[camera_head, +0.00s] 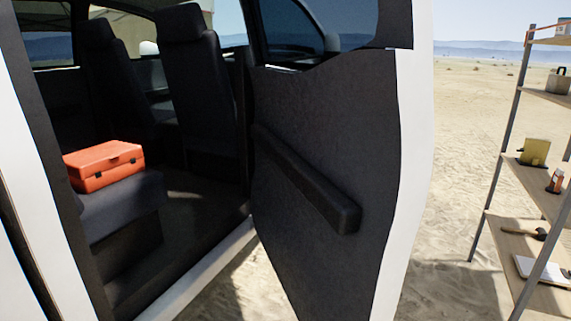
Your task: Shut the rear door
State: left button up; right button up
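The rear door (325,120) of a white vehicle stands open in the head view. Its dark inner panel faces me, with a long raised armrest (305,178) running across it and a white outer edge at the right. The door opening to its left is clear, and the sill (195,275) shows at the bottom. Neither of my grippers is in view.
An orange case (104,165) sits on the rear seat (120,207) inside the vehicle, behind the front seats (197,85). A shelf rack (530,170) with several items stands on the sand at the right. Open sand (460,150) lies between door and rack.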

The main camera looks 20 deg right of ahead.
aim_at(344, 139)
jog(key=i+l+u, duration=0.1)
jog(key=l, duration=0.7)
jog(key=i+l+u, duration=0.1)
jog(key=l, duration=0.75)
jog(key=i+l, duration=0.1)
jog(key=l, duration=0.7)
jog(key=k+l, duration=0.15)
jog(key=l, duration=0.25)
jog(key=k+l+u, duration=0.1)
jog(key=l, duration=0.35)
jog(key=k+l, duration=0.15)
jog(key=l, duration=0.25)
